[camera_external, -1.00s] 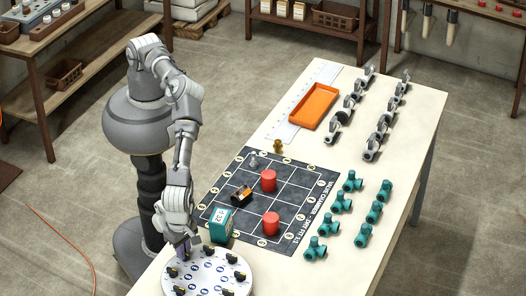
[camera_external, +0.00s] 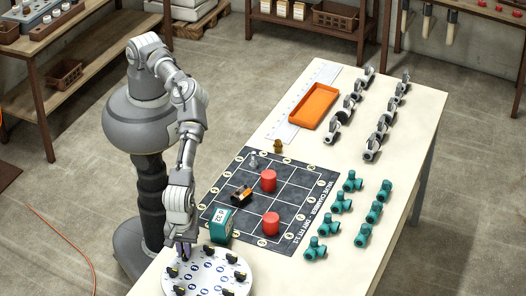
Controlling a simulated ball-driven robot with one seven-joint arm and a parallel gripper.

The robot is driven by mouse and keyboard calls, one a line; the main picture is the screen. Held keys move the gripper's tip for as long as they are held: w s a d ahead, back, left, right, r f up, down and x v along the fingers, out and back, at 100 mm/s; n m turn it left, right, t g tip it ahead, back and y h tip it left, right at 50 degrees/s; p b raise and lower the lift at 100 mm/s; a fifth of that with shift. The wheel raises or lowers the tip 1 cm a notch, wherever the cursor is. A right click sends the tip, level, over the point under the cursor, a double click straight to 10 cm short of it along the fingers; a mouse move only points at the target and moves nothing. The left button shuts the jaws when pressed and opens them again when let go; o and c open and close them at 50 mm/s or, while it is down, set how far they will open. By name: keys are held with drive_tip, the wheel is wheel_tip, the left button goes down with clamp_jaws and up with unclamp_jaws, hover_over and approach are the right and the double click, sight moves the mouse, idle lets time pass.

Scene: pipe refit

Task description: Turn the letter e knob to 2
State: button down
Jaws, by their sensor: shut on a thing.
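The round white dial plate (camera_external: 207,275) lies at the near end of the table, at the bottom of the view. Several black knobs with yellow marks stand around it, such as one at its right (camera_external: 240,276). Their letters and numbers are too small to read, so I cannot tell which is knob e. My gripper (camera_external: 184,252) points down at the plate's upper left edge and is shut on a knob there, which its fingers mostly hide.
A teal box (camera_external: 221,224) stands close to the plate's far side. Beyond it, a dark grid mat (camera_external: 290,190) carries red cylinders (camera_external: 271,224) and a small orange-black piece (camera_external: 242,194). Teal valves (camera_external: 315,248) stand to the right. The table is bare right of the plate.

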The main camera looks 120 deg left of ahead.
drive_tip(key=m, duration=0.4)
drive_tip(key=shift+m, duration=0.3)
drive_tip(key=m, duration=0.4)
drive_tip(key=shift+w+m, duration=0.15)
drive_tip(key=shift+m, duration=0.25)
drive_tip(key=shift+b, duration=0.3)
drive_tip(key=c, duration=1.2)
unclamp_jaws()
drive_tip(key=shift+o, duration=0.2)
drive_tip(key=shift+r, duration=0.1)
wheel_tip(320, 180, up, 8)
drive_tip(key=shift+f+p, duration=0.15)
drive_tip(key=shift+p, duration=0.6)
drive_tip(key=shift+w, duration=0.1)
